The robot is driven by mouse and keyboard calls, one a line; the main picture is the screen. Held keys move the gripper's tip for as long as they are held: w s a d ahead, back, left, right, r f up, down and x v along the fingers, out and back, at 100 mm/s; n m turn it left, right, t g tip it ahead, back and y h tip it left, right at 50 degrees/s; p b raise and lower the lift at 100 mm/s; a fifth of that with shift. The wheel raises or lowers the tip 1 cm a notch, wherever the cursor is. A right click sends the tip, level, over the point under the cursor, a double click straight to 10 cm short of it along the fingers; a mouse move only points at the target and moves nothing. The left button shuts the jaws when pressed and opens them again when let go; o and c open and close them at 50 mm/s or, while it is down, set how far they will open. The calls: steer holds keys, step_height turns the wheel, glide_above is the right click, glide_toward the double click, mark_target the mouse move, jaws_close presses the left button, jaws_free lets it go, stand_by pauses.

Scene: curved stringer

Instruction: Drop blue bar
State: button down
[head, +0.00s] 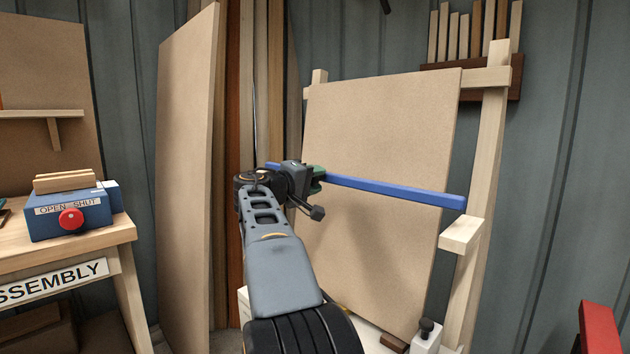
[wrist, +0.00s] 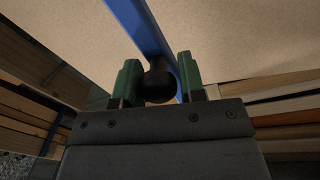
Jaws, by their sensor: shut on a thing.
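The blue bar (head: 395,190) is long and thin and runs across the front of a large tan board (head: 375,140) in the head view. Its right end lies near a wooden bracket (head: 461,234) on the frame post. My gripper (head: 318,178) is shut on the bar near its left end. In the wrist view the green fingers of my gripper (wrist: 156,82) stand on either side of a dark round knob (wrist: 158,82), with the blue bar (wrist: 140,28) just behind it. Whether the bar's right end touches the bracket cannot be told.
An assembly bench (head: 122,230) with a blue box (head: 70,215) and red button stands at the left. A wooden rack (head: 490,80) holds several sticks at the upper right. A red object (head: 600,328) is at the lower right.

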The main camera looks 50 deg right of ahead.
steer(key=c, duration=0.8)
jaws_free()
steer(key=shift+f, duration=0.15)
steer(key=a, duration=0.4)
steer(key=w+a+p, duration=0.1)
steer(key=a, duration=0.4)
steer(key=a+p, duration=0.1)
steer(key=a, duration=0.3)
steer(key=shift+w+a, duration=0.15)
steer(key=shift+a, duration=0.25)
